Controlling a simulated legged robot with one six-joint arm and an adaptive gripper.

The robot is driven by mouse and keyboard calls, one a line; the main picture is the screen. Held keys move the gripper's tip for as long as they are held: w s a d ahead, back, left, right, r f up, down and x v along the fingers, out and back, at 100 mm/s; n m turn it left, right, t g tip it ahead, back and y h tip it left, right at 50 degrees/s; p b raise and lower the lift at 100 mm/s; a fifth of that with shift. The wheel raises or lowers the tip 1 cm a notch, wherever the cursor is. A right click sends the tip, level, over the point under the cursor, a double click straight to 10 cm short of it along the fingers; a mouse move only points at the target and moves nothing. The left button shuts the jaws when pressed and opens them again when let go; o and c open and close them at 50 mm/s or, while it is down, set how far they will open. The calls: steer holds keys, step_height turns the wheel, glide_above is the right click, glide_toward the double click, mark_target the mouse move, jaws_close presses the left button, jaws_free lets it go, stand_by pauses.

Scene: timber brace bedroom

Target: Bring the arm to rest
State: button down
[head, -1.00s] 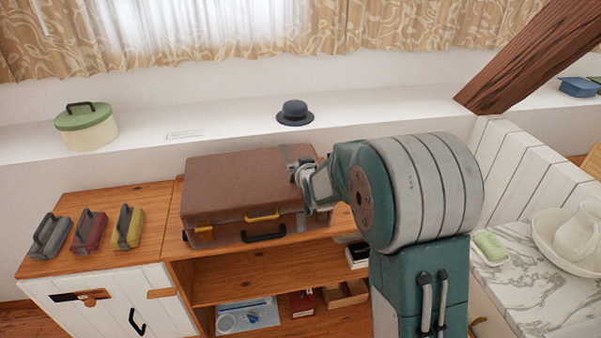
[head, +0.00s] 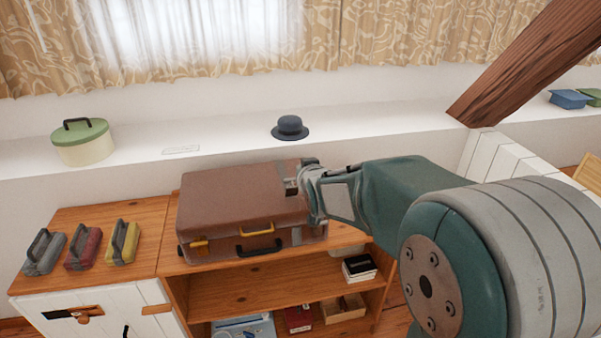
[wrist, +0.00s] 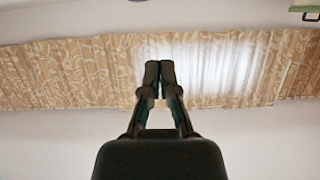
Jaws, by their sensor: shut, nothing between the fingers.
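My gripper (wrist: 159,72) shows in the wrist view with its two fingers together, shut and empty. Behind it are the patterned curtain and the bright window. In the head view my arm reaches in from the lower right, and its wrist end lies in front of the right end of the brown suitcase (head: 235,200). The fingertips cannot be made out clearly there. I cannot tell whether the arm touches the suitcase.
The suitcase lies on a wooden cabinet (head: 110,215) beside three handled blocks, grey, red and yellow (head: 122,243). A dark hat (head: 290,128) and a green-lidded pot (head: 82,142) stand on the white ledge (head: 230,140). A slanted timber brace (head: 530,60) rises at right.

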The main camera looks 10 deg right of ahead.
steer(key=s+g, duration=0.8)
steer(key=s, duration=2.6)
steer(key=shift+f, duration=0.3)
steer(key=shift+d, duration=0.1)
